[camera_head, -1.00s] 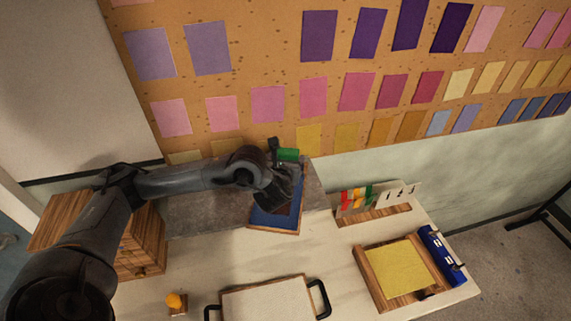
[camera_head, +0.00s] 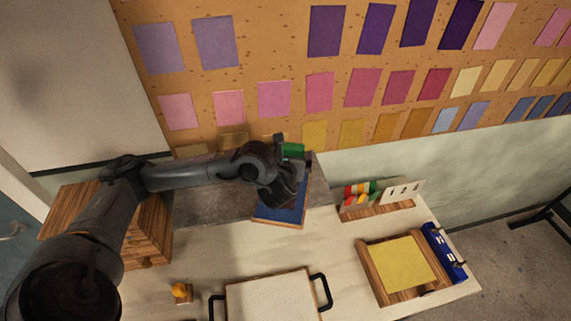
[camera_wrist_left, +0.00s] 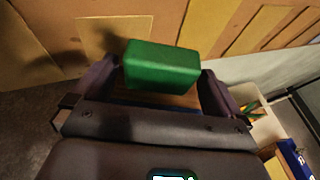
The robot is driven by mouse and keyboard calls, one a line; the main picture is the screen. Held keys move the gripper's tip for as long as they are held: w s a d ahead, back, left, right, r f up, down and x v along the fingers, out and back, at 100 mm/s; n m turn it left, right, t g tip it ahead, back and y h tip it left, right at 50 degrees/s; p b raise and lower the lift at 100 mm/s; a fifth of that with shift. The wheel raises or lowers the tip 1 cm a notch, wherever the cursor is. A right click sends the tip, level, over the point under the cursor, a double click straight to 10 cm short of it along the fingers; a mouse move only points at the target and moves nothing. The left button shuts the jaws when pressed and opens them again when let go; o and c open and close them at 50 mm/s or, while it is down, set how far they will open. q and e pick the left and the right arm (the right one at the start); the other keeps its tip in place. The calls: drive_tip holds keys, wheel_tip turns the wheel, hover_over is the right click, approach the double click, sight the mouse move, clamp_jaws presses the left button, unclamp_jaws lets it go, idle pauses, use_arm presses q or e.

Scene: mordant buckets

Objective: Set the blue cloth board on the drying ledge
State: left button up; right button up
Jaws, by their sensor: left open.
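The blue cloth board (camera_head: 287,213), with a wooden edge, lies at the right part of the grey drying ledge (camera_head: 210,205), its near end reaching over the ledge's front. Whether it rests flat or tilted is not clear. A green block (camera_head: 292,149) shows at its far end. My left gripper (camera_head: 290,152) is over the board, hiding much of it. In the left wrist view the open jaws (camera_wrist_left: 160,85) stand either side of the green block (camera_wrist_left: 162,64), with a gap each side; a dark blue strip shows below it. My right gripper is not in view.
A wooden drawer box (camera_head: 148,235) stands left of the ledge. A tray with black handles (camera_head: 268,300), a wooden frame with yellow cloth (camera_head: 402,262), a blue object (camera_head: 443,252) and a numbered rack (camera_head: 377,208) are on the table. The swatch board (camera_head: 290,60) rises behind.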

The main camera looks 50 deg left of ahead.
use_arm(q)
drive_tip(key=p+v, duration=0.6)
drive_tip(key=v, duration=0.3)
drive_tip(key=shift+s+r, duration=0.1)
drive_tip(key=shift+v, duration=0.9)
drive_tip(key=shift+d, duration=0.1)
